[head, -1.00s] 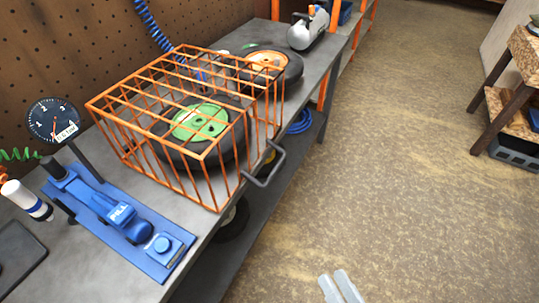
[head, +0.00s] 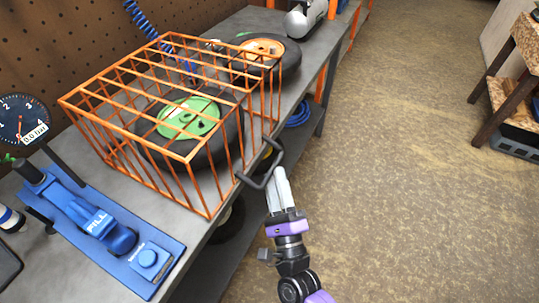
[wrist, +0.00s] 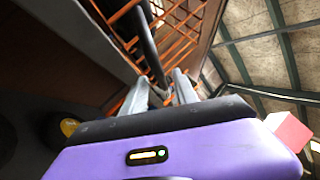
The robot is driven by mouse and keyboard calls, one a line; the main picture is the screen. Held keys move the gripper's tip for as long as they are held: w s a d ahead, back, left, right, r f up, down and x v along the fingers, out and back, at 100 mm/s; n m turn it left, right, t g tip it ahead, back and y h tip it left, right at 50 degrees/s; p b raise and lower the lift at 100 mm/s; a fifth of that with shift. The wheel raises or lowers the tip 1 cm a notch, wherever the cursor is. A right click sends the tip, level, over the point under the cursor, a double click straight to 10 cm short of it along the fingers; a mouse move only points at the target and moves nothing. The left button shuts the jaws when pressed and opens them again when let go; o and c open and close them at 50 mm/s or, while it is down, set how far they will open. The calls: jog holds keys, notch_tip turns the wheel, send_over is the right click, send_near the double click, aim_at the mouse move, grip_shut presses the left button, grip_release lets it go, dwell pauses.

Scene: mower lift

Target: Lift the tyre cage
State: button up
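The tyre cage (head: 187,160) is an orange wire box on the grey bench in the head view, standing over a black tyre with a green hub (head: 188,118). A dark U-shaped handle (head: 273,166) sticks out from its right side, past the bench edge. My gripper (head: 280,176) is just right of the handle, its pale fingers pointing up at it. In the wrist view the fingers (wrist: 161,88) stand apart, with the handle bar (wrist: 149,48) running down towards the gap between them. I cannot tell whether they touch it.
A second tyre with an orange hub (head: 263,57) lies behind the cage. A blue inflator base (head: 150,262) and a round gauge (head: 20,120) stand at the front left. A wooden stand (head: 515,80) is far right. The floor between is clear.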

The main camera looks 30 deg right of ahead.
jog(key=x, duration=0.6)
jog(key=shift+p, duration=0.45)
grip_shut()
dwell(1.0)
